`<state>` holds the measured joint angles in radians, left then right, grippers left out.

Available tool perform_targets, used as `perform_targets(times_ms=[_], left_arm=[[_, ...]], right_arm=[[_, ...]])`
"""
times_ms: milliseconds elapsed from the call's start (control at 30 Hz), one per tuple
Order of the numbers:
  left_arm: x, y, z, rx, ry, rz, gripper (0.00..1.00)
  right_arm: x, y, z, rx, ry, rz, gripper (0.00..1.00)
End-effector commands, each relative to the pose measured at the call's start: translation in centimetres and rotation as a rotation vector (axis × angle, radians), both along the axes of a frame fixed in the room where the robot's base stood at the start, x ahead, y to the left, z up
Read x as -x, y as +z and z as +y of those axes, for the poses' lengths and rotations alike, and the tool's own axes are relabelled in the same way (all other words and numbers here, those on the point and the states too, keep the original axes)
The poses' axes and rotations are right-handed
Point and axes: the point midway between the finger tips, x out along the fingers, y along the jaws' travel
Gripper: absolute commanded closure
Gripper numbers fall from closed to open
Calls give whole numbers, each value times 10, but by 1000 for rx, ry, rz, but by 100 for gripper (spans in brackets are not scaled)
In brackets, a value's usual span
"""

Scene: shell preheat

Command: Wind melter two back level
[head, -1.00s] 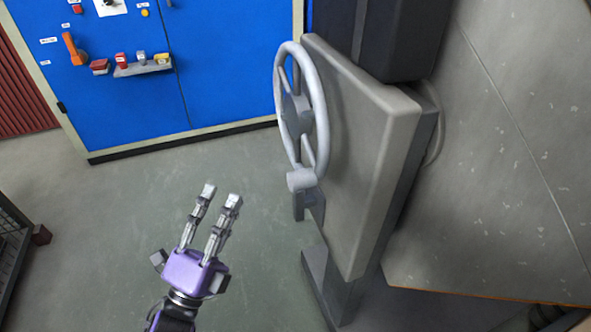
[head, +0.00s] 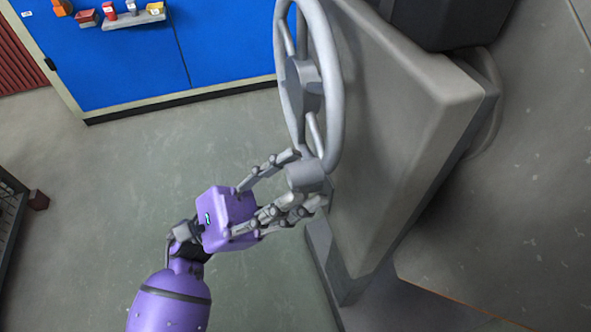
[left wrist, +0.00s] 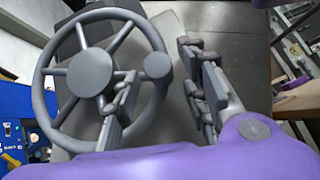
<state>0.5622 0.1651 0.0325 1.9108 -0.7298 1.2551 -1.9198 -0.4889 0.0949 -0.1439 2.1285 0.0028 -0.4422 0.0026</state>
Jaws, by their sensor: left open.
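A grey spoked handwheel (head: 334,90) stands on the side of a grey gearbox housing (head: 405,130). A short round handle knob (head: 306,174) sticks out at the wheel's lower rim. My left gripper (head: 302,178) is open, with its fingers on either side of the knob in the head view. I cannot tell whether they touch it. In the left wrist view the wheel (left wrist: 72,137) fills the left half. The knob (left wrist: 157,66) shows at its right rim, between and beyond the two fingers (left wrist: 166,92). My right gripper is out of view.
A blue control cabinet (head: 135,60) with a small shelf (head: 135,19) of coloured blocks stands at the back left. A large grey scuffed body (head: 530,180) fills the right. A dark mesh crate (head: 10,225) is at the left edge. The floor between is clear.

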Motion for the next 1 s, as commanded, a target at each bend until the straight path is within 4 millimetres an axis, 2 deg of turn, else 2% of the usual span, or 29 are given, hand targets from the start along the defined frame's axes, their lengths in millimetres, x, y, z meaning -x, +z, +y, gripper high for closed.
perform_targets(times_ms=[133,433,733,1000], left_arm=[[-1,9,-9,0,-1,1,60],[-1,10,-11,0,-1,2,60],[-1,10,-10,1,0,3,99],[-2,10,-10,2,0,5,100]], right_arm=[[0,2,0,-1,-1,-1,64],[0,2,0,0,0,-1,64],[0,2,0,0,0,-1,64],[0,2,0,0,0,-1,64]])
